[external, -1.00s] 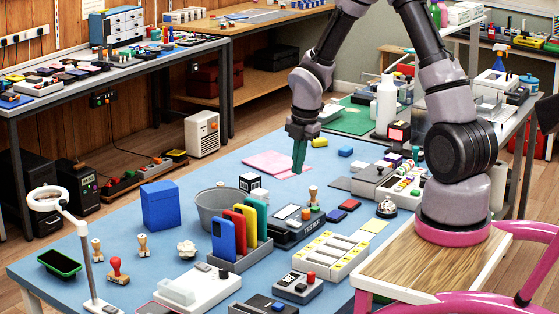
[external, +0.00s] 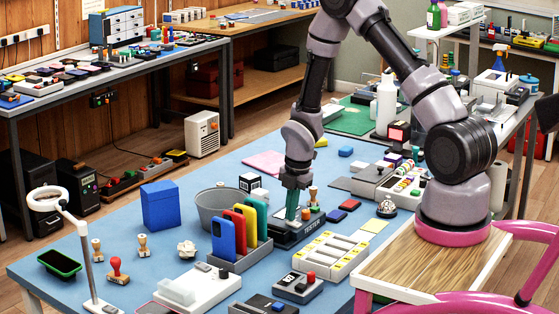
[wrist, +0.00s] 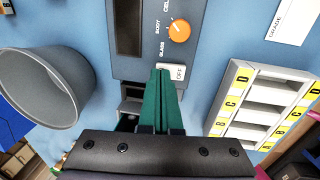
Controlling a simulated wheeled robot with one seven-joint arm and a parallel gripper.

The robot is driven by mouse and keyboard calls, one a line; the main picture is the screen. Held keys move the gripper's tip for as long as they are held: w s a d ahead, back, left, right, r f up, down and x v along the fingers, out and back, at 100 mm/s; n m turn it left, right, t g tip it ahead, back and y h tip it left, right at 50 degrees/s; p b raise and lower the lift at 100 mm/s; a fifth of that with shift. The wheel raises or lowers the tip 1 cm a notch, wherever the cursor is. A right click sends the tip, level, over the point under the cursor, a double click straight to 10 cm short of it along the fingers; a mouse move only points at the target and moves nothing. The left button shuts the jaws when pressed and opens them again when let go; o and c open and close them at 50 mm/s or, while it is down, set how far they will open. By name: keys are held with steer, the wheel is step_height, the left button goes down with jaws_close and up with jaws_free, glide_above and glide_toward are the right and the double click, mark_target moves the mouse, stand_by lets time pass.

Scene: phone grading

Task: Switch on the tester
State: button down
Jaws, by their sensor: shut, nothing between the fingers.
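The tester (external: 312,224) is a dark grey box on the blue table, partly hidden behind my gripper in the external view. In the wrist view the tester (wrist: 133,68) shows a dark window, an orange knob (wrist: 179,31) and a white switch (wrist: 177,72) marked OFF. My gripper (wrist: 162,76) has its green fingers shut and empty. Its tips appear right beside the left end of the white switch; I cannot tell if they touch it. In the external view my gripper (external: 291,218) points down over the tester.
A grey bin (external: 208,204) and a rack of coloured phones (external: 240,258) stand to the left of the tester. A white tray with yellow labels (external: 335,250) lies to its right. A wooden stamp (external: 313,196) stands close behind the gripper.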

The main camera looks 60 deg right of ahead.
steer(key=shift+f, duration=0.1)
stand_by(0.3)
steer(key=shift+w+f+g, duration=0.1)
steer(key=shift+f+g, duration=0.1)
steer(key=shift+g, duration=0.1)
steer(key=shift+s, duration=0.2)
steer(key=shift+s+r, duration=0.15)
steer(key=shift+s, duration=0.5)
step_height(320, 180, up, 14)
steer(key=s, duration=0.2)
steer(key=shift+w, duration=0.1)
stand_by(0.5)
